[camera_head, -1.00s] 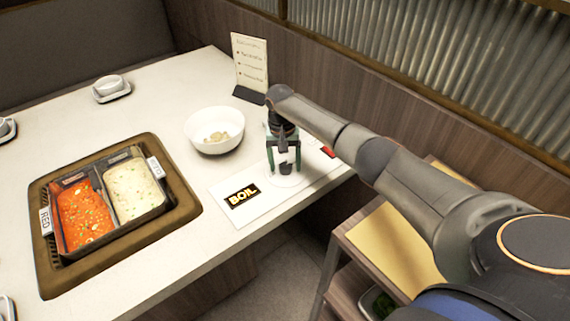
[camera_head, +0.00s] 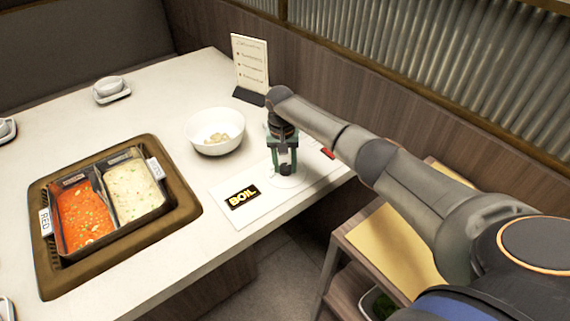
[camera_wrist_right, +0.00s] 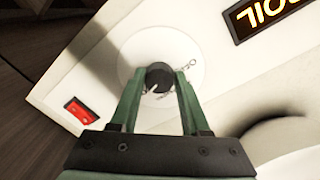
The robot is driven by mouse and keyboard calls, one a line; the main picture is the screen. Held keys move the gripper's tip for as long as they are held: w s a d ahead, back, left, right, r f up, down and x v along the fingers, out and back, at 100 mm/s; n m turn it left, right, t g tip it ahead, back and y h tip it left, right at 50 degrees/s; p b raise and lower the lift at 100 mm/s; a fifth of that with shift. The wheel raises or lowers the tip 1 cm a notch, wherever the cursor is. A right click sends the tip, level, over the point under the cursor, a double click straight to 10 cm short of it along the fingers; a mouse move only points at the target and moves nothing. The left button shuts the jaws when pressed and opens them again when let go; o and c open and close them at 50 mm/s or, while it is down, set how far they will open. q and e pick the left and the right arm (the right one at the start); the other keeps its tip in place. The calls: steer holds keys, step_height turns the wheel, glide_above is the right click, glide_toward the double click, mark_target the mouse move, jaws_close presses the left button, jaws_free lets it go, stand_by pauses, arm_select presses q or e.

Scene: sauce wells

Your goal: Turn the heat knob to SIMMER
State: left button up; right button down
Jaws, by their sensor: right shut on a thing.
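The heat knob (camera_wrist_right: 159,76) is a small black round knob with a pale pointer mark, on a white round dial (camera_wrist_right: 188,58) with small lettering. My right gripper (camera_wrist_right: 160,84) points down at the knob with its green fingers on either side, shut on it. In the head view my right gripper (camera_head: 284,164) covers much of the knob. The display (camera_head: 242,197) on the white control panel (camera_head: 225,214) reads BOIL; part of it shows in the wrist view (camera_wrist_right: 267,14). The dial's SIMMER mark is not readable. My left gripper is not in view.
A red switch (camera_wrist_right: 80,111) sits on the panel beside the dial. A white bowl (camera_head: 200,145) with pale pieces stands just left of my right gripper. A menu stand (camera_head: 250,62) is behind. The two-part pot (camera_head: 165,206) of red and pale broth is at left.

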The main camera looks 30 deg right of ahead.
steer(key=shift+s+r+n+p, duration=0.1)
steer(key=shift+r+n+p, duration=0.05)
steer(key=shift+n+p, duration=1.35)
steer(key=shift+n, duration=0.1)
steer(key=n+p, duration=0.1)
steer(key=n, duration=0.2)
steer(key=shift+p, duration=0.35)
steer(key=shift+d+n+t+p, duration=0.1)
steer(key=shift+n+t+p, duration=0.3)
steer(key=shift+n, duration=1.3)
steer(key=shift+c, duration=1.9)
jaws_free()
